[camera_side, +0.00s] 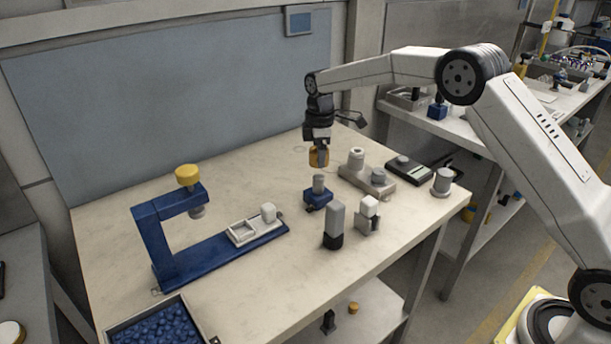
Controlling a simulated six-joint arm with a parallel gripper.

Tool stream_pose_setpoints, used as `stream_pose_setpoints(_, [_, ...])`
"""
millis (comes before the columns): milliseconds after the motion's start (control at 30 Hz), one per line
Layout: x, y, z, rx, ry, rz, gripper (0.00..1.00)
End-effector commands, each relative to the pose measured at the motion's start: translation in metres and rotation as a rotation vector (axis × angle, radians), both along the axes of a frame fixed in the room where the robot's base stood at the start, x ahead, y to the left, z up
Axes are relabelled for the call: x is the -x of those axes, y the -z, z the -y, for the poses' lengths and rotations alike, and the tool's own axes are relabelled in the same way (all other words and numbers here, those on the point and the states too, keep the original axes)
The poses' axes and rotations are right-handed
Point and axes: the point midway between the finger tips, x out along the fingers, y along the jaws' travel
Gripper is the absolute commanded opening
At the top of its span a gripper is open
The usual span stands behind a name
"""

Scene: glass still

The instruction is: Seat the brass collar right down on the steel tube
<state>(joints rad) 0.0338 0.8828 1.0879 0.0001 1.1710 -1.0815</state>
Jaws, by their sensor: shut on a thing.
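The brass collar (319,158) is a short gold-brown ring in my gripper (318,147), which is shut on it. My gripper points down. The steel tube (318,183) is a short grey upright cylinder in a blue base (318,200) on the bench. The collar appears above the tube, with a small gap between them in the picture. From this one view I cannot tell whether the two are exactly in line. The gripper's fingertips are small here and partly merge with the collar.
A grey block with cylinders (365,182) stands close right of the tube. A dark-and-grey cylinder (334,225) and a white-topped part (368,214) stand in front. A blue press with a yellow knob (188,175) is at left; a bin of blue pieces (155,325) is front left.

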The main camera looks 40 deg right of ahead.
Motion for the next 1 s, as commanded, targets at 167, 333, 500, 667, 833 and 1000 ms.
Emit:
stream_pose_setpoints(167, [0.0, 0.001, 0.0, 0.0, 0.0, 0.0, 0.0])
stream_pose_setpoints(333, [0.0, 0.005, 0.0, 0.0, 0.0, 0.001, 0.0])
stream_pose_setpoints(500, [0.0, 0.01, 0.0, 0.0, 0.0, 0.001, 0.0])
stream_pose_setpoints(667, [0.0, 0.014, 0.0, 0.0, 0.0, 0.0, 0.0])
stream_pose_setpoints(833, [0.0, 0.019, 0.0, 0.0, 0.0, 0.0, 0.0])
stream_pose_setpoints(1000, [0.0, 0.024, 0.0, 0.0, 0.0, 0.0, 0.0])
